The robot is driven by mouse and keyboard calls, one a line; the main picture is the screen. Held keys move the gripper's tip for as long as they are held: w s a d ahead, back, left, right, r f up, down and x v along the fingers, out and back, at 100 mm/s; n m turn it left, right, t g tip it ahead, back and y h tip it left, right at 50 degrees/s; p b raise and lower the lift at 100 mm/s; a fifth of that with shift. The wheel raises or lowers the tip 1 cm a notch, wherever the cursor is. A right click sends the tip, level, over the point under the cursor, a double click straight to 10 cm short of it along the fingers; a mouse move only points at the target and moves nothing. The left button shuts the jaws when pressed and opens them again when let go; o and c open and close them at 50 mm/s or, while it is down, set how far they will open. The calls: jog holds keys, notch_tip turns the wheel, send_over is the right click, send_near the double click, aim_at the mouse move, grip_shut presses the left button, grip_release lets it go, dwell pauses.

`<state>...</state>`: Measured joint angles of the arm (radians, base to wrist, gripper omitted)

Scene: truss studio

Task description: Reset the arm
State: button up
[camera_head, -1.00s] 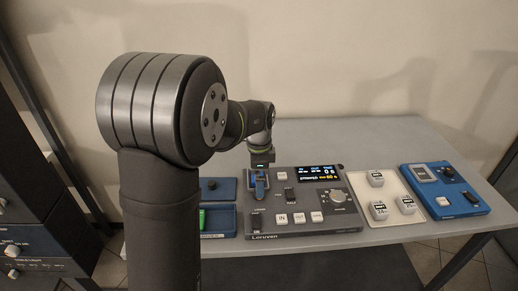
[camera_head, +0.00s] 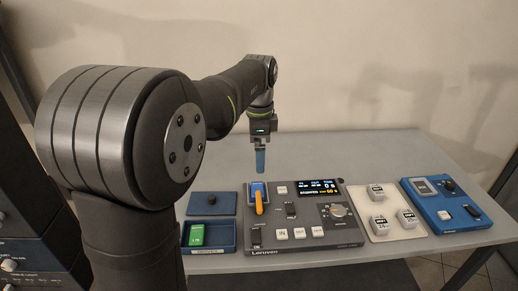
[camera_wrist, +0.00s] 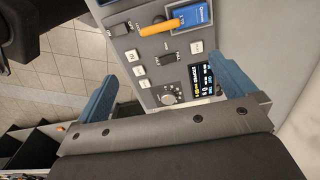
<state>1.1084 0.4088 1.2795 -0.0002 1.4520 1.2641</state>
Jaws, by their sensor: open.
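My gripper (camera_head: 260,160) hangs above the back left part of the grey control panel, clear of it, with its blue fingers pointing down. In the wrist view my gripper (camera_wrist: 165,88) shows its two blue fingers wide apart with nothing between them. The grey control panel (camera_head: 335,232) lies on the table with a display, a knob and several buttons. At its upper left is a blue block with an orange lever (camera_head: 259,198). The orange lever also shows in the wrist view (camera_wrist: 160,27), apart from the fingers.
A blue tray (camera_head: 227,236) with a green item (camera_head: 197,234) lies left of the panel. A pale tray (camera_head: 397,231) with white cubes and a blue panel (camera_head: 460,217) lie to the right. The back of the grey table (camera_head: 340,150) is clear.

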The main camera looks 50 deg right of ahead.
aim_at(259, 200)
dwell(0.4)
notch_tip(259, 200, down, 18)
jog(key=shift+r, duration=0.2)
dwell(0.4)
